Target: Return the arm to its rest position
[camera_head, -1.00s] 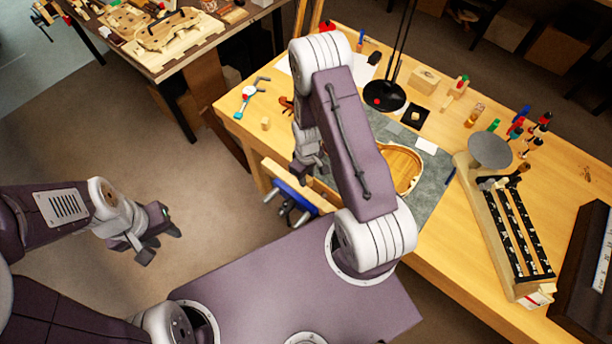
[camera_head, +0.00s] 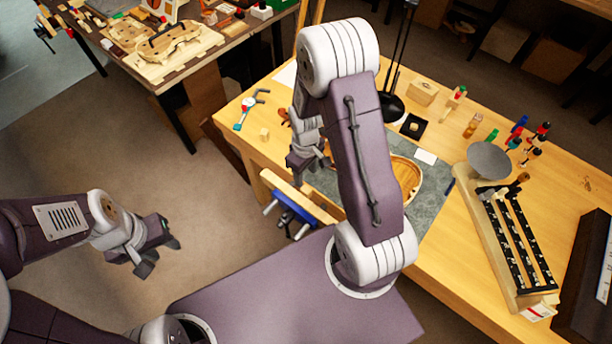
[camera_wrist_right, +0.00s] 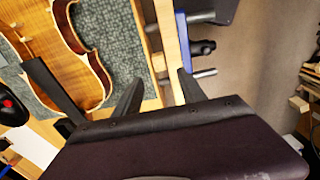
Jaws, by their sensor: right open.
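My right arm rises from my base and bends over the front of the workbench (camera_head: 470,230) in the head view. Its gripper (camera_head: 308,165) hangs over the bench's front left edge, near the blue vise (camera_head: 293,208). In the right wrist view the two dark fingers (camera_wrist_right: 150,95) are spread apart, with nothing between them. The violin body (camera_head: 405,178) lies on the grey mat, partly hidden by my arm; it also shows in the right wrist view (camera_wrist_right: 85,65). My left gripper (camera_head: 162,247) is over bare floor, away from the bench; its jaw gap is unclear.
A black lamp base (camera_head: 390,107) stands behind my right arm. A grey disc (camera_head: 489,160) and a rack with dark strips (camera_head: 515,240) stand at the right. A second table (camera_head: 150,70) with violin parts is at the back left. Floor between the tables is clear.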

